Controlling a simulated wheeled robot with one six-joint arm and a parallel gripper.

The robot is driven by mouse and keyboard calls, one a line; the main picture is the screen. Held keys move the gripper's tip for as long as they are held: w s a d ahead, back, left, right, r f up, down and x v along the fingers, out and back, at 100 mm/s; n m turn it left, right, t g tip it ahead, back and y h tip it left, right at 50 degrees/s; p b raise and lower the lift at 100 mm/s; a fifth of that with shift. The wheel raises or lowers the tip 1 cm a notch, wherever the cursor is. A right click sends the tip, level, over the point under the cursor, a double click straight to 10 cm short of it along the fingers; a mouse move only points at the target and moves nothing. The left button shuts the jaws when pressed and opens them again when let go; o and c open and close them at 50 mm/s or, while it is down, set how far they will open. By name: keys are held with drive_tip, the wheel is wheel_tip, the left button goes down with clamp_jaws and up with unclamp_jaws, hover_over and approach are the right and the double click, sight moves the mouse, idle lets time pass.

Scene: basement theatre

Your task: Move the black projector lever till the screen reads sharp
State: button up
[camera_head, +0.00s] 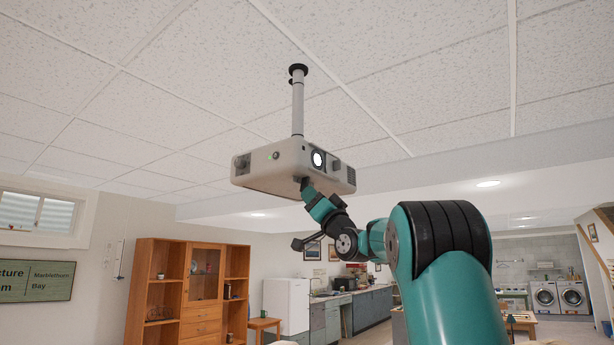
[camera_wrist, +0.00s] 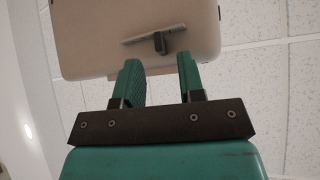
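The projector (camera_head: 284,168) is a beige box hanging from a ceiling pole, with a bright white lens and a small green light. In the head view, my gripper (camera_head: 306,186) is just under the projector and the lever cannot be made out. The screen is not in view.
The ceiling pole (camera_head: 298,105) holds the projector close below the tiled ceiling (camera_head: 400,60). A wooden cabinet (camera_head: 185,290), a white fridge (camera_head: 287,305) and a kitchen counter (camera_head: 370,305) stand well below and behind. The air around the projector is otherwise clear.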

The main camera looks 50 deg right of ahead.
sight(305, 184)
drive_tip(key=p+x, duration=0.2)
drive_tip(key=x, duration=0.2)
drive_tip(key=shift+c, duration=0.4)
clamp_jaws()
